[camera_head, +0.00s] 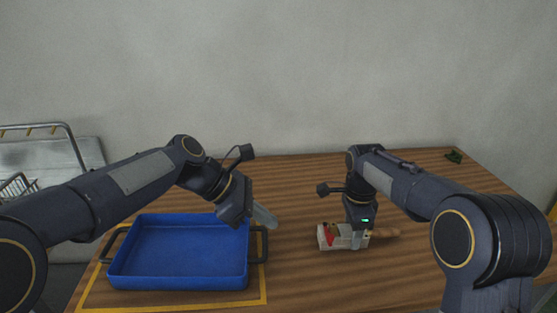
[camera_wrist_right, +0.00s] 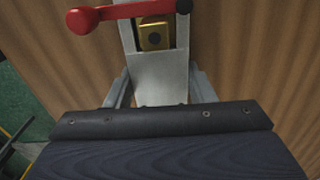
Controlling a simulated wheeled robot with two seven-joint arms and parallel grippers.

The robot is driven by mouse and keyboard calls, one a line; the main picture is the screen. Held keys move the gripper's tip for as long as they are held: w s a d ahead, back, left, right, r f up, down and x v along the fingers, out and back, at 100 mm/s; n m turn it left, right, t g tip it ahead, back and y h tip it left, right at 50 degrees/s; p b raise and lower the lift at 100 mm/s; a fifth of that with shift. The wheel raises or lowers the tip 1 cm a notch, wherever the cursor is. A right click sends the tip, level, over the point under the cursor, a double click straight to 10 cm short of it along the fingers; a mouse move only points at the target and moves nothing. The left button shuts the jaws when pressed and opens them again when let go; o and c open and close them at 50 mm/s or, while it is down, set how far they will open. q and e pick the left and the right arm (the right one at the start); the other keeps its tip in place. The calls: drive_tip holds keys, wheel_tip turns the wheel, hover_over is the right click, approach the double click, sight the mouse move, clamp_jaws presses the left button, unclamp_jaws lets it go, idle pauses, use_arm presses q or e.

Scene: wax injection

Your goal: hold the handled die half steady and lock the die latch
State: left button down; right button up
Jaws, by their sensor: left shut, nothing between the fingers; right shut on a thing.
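The grey metal die (camera_head: 326,243) lies on the wooden table right of centre, with a brown wooden handle (camera_head: 385,232) sticking out to the right. My right gripper (camera_head: 357,238) comes down from above and is shut on the die near the handle. In the right wrist view its fingers flank the grey die body (camera_wrist_right: 160,72). A red latch lever (camera_wrist_right: 125,13) with a ball end lies across the die beside a brass-coloured block (camera_wrist_right: 155,37). I cannot tell whether the latch is locked. My left gripper (camera_head: 265,216) is shut and empty, left of the die and apart from it.
A blue tray (camera_head: 180,281) with dark handles stands at the table's left front, inside a yellow outline (camera_head: 265,290). A small green thing (camera_head: 453,156) lies at the back right. A metal rack (camera_head: 35,130) stands at far left. The table behind the die is clear.

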drive_tip(key=shift+d, duration=0.1)
drive_tip(key=o, duration=1.4)
